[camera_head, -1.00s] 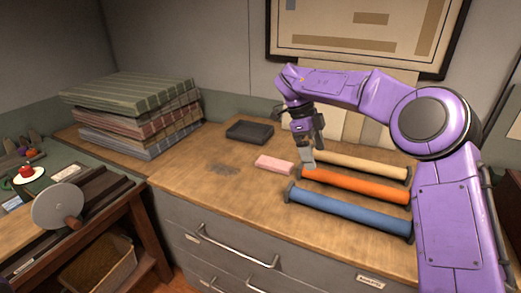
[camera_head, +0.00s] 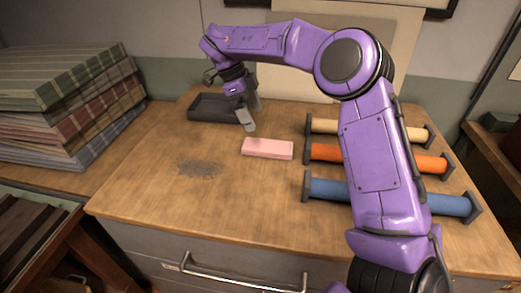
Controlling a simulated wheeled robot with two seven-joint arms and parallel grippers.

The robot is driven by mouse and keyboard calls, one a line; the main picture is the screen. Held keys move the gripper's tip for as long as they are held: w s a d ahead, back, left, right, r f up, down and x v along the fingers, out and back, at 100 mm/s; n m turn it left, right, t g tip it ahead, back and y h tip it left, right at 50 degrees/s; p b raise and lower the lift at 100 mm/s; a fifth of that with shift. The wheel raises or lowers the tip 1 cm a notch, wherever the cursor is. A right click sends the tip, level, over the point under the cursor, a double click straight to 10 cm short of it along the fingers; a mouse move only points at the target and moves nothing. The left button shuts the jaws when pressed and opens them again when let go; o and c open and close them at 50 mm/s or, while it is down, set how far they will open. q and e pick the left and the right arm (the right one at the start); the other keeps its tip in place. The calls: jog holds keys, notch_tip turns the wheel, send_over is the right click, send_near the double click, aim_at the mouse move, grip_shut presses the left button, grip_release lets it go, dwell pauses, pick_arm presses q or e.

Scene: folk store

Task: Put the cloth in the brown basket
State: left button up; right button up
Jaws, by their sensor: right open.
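Folded plaid cloths, green, red and blue-grey, lie in a tall stack (camera_head: 70,105) at the left of the wooden counter. My right gripper (camera_head: 252,115) is open and empty, pointing down above the counter. It is just behind the pink block (camera_head: 267,148) and right of the dark tray (camera_head: 205,107), well to the right of the stack. The brown basket stands under the left bench in the earlier view; now I cannot make it out clearly. My left gripper is out of view.
Cream (camera_head: 350,128), orange (camera_head: 325,152) and blue (camera_head: 330,190) rolls lie on the right of the counter, partly behind my right arm. The counter's left middle is clear, apart from a dark stain (camera_head: 198,169). A drawer handle (camera_head: 235,280) sticks out in front.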

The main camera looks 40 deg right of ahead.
aim_at(266, 145)
jog(key=x, duration=0.9)
jog(key=shift+s+a+f, duration=0.25)
jog(key=shift+s+f, duration=0.05)
jog(key=shift+s, duration=0.05)
jog(key=shift+d+f, duration=0.15)
jog(key=shift+f, duration=0.2)
jog(key=c, duration=1.1)
